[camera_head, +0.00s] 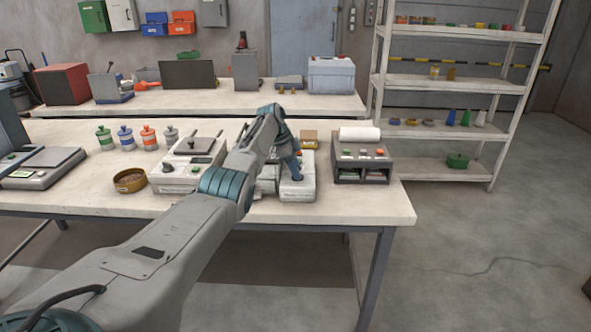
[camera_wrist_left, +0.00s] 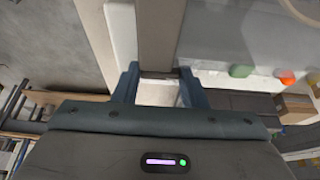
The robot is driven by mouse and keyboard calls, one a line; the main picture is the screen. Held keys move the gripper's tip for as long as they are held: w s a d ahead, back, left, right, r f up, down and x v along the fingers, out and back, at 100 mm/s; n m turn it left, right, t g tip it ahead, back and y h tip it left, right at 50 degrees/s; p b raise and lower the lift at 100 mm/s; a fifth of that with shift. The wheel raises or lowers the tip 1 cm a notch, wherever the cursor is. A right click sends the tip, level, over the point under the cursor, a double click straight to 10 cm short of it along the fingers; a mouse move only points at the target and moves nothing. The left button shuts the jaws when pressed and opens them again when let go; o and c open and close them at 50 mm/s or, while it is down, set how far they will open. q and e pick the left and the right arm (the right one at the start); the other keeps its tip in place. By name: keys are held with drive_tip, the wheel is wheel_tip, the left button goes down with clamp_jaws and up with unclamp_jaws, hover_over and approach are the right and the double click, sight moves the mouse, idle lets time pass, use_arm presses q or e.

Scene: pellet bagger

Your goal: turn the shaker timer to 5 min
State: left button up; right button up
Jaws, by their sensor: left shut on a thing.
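The shaker (camera_head: 298,192) is a pale grey machine on the front bench, partly covered by my left arm. My left gripper (camera_head: 293,172) reaches down onto its front part. In the left wrist view, my left gripper (camera_wrist_left: 158,80) has its two blue fingers a little apart, shut on what I take to be the timer knob. The knob is hidden, so neither its pointer nor the dial marks can be read. A green button (camera_wrist_left: 240,71) and an orange-red button (camera_wrist_left: 286,77) show beside the fingers. My right gripper is not in view.
A dark control box (camera_head: 362,168) with a paper roll (camera_head: 360,133) stands right of the shaker. To the left are a scale-like device (camera_head: 178,178), a brown bowl (camera_head: 130,181) and several colored bottles. The bench's right end is clear.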

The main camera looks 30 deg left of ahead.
use_arm(q)
drive_tip(key=o, duration=1)
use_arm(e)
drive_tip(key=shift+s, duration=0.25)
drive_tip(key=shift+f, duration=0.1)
use_arm(q)
drive_tip(key=b+v, duration=0.2)
drive_tip(key=v, duration=0.8)
drive_tip(key=shift+r, duration=0.35)
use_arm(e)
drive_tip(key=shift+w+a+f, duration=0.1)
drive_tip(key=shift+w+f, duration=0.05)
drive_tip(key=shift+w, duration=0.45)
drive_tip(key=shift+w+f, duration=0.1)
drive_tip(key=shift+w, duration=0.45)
use_arm(q)
drive_tip(key=shift+s+a, duration=0.1)
drive_tip(key=shift+a, duration=0.05)
